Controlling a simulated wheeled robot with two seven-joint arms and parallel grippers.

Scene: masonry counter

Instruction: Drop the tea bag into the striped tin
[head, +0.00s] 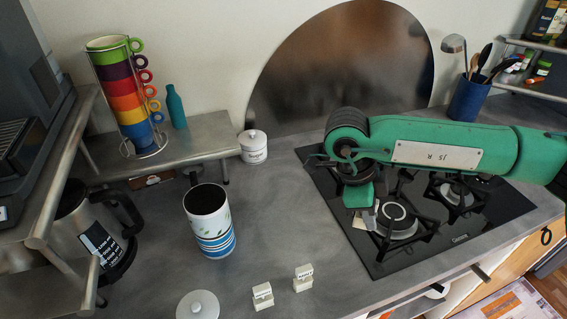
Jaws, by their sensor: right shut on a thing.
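The striped tin (213,242) stands upright and open on the grey counter, left of centre. It is white with leaf marks and has blue stripes around its lower half. My right gripper (366,208) points down over the left part of the stove, well to the right of the tin. It is shut on a small pale tea bag (367,219), which is partly hidden by the gripper. My left gripper is not in view.
A white jar (253,150) stands behind. Counter between tin and stove (440,215) is clear.

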